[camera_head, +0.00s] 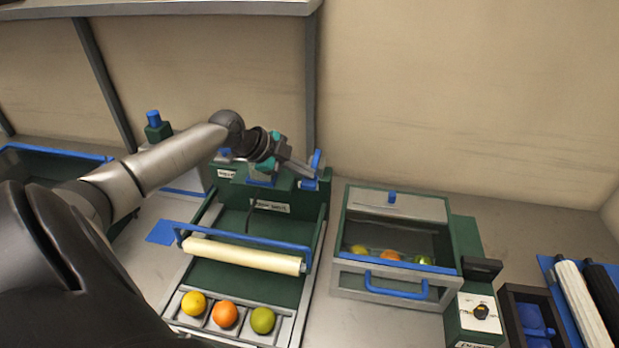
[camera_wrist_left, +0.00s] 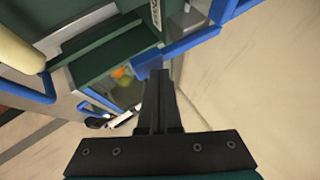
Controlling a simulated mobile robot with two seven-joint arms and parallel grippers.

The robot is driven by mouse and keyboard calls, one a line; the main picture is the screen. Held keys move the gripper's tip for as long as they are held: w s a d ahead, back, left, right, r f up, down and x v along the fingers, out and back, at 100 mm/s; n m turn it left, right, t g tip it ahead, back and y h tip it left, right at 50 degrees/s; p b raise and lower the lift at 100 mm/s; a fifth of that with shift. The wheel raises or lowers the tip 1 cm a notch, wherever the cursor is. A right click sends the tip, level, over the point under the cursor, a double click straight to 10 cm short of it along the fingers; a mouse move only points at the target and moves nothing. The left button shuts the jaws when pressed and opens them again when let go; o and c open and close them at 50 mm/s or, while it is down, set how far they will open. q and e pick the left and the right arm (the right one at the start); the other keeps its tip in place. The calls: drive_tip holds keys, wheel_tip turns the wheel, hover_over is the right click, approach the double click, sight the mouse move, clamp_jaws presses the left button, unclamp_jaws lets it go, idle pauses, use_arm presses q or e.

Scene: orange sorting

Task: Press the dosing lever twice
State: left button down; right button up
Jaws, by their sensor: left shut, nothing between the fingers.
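A green machine (camera_head: 226,172) with white labels stands at the back of the bench. Blue lever-like parts sit at its right end: an upright one (camera_head: 317,158) and a lower one (camera_head: 309,185). I cannot tell for sure which is the dosing lever. My left gripper (camera_head: 311,174) is shut and empty, its fingertips close to these blue parts. In the left wrist view the closed fingers (camera_wrist_left: 160,74) are beside a blue bar (camera_wrist_left: 190,42); contact cannot be told. My right gripper is not in view.
In front of the machine are a cream roller (camera_head: 243,256) with a blue bar, and a tray (camera_head: 284,329) holding a yellow, an orange and a green fruit. A clear-fronted green box (camera_head: 350,283) with fruit stands right. A shelf (camera_head: 200,6) overhangs the back left.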

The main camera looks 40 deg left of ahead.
use_arm(q)
drive_tip(key=shift+f+b, duration=0.65)
drive_tip(key=shift+f, duration=0.25)
idle(0.5)
drive_tip(key=shift+r, duration=0.1)
idle(0.5)
drive_tip(key=shift+r+p, duration=1.5)
drive_tip(key=shift+r, duration=0.25)
drive_tip(key=shift+r, duration=0.1)
wheel_tip(320, 180, up, 5)
drive_tip(key=p, duration=0.4)
